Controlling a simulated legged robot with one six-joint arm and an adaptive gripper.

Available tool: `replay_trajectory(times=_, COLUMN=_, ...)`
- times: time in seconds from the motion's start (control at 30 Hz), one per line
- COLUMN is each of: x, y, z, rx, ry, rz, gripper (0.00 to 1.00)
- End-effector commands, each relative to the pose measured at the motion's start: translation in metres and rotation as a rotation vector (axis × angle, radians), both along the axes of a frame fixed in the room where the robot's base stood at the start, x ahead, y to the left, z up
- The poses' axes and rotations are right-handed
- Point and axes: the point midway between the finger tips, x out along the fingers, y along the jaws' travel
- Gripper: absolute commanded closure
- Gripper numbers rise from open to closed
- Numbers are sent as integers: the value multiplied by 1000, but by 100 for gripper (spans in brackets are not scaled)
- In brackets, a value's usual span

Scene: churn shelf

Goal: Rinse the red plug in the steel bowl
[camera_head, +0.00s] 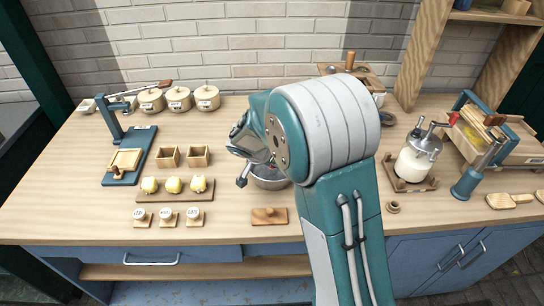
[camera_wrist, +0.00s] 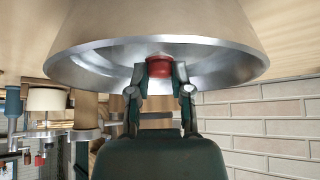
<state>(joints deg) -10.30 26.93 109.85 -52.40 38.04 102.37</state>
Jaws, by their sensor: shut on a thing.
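The steel bowl (camera_head: 272,183) stands on the wooden worktop, partly hidden behind my arm in the head view. Its wide shiny rim (camera_wrist: 85,70) fills the upper part of the wrist view, which looks upside down. My gripper (camera_wrist: 160,72) is shut on the red plug (camera_wrist: 159,66), with a finger on each side. The plug appears within the bowl's mouth, with its far end towards the inside. I cannot tell whether it touches the bowl, or whether there is water inside. In the head view my arm hides most of the gripper and the plug.
A wooden block (camera_head: 269,216) lies in front of the bowl. A tray with yellow pieces (camera_head: 174,190) and wooden boxes (camera_head: 198,156) stand left. A glass churn jar (camera_head: 415,160) stands right. Lidded pots (camera_head: 207,98) line the back near the brick wall.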

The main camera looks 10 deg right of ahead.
Motion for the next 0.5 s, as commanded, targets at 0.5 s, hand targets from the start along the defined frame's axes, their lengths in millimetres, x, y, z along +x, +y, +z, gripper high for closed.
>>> replay_trajectory(times=0.5, x=0, y=0, z=-9, rx=2, ry=0, rz=0, gripper=92)
